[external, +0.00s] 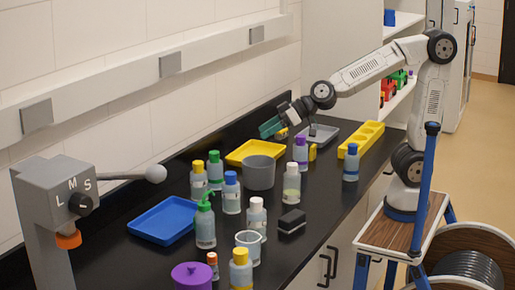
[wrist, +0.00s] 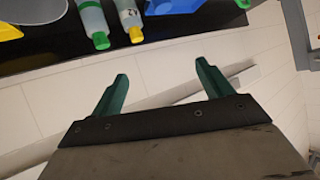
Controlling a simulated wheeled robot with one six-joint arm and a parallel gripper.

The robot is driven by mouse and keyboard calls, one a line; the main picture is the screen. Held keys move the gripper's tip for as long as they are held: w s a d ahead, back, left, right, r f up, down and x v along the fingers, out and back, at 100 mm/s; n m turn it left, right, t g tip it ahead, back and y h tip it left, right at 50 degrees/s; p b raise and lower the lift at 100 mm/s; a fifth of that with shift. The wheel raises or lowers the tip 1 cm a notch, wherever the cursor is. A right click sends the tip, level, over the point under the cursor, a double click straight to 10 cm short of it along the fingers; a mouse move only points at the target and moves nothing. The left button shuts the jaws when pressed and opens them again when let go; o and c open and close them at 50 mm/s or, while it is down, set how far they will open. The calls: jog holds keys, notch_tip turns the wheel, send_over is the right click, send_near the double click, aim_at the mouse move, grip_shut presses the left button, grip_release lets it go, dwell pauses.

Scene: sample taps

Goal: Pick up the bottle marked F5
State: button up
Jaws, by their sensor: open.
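Several capped bottles stand upright on the black counter in the external view, and their labels are too small to read, so I cannot tell which is F5. They include a yellow-capped bottle (external: 198,182), a green-capped one (external: 215,172), blue-capped ones (external: 231,195) (external: 351,165), white-capped ones (external: 257,217) (external: 291,185) and a purple-capped one (external: 300,153). My gripper (external: 268,129) is open and empty, above the back of the counter near the wall. In the wrist view its green fingers (wrist: 161,72) are spread, with a green-capped bottle (wrist: 93,22) and a yellow-capped bottle (wrist: 130,18) beyond.
A grey pot (external: 258,173), yellow tray (external: 235,157), blue tray (external: 150,230) and grey tray (external: 328,132) share the counter. A green pump bottle (external: 205,225), beaker (external: 249,246) and black block (external: 292,221) stand nearby. A grey lever post (external: 50,220) is at left.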

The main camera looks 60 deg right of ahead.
jog(key=w+a+f+t+h, duration=0.1)
jog(key=w+a+f+t, duration=0.15)
jog(key=a, duration=0.35)
send_near(231, 194)
jog(key=shift+m, duration=0.3)
jog(key=w, duration=0.1)
jog(key=w+d+f, duration=0.1)
jog(key=w+f, duration=0.1)
jog(key=shift+w+d, duration=0.35)
jog(key=x, duration=0.7)
jog(key=shift+w+a+f, duration=0.2)
jog(key=shift+f, duration=0.1)
jog(key=c, duration=1.2)
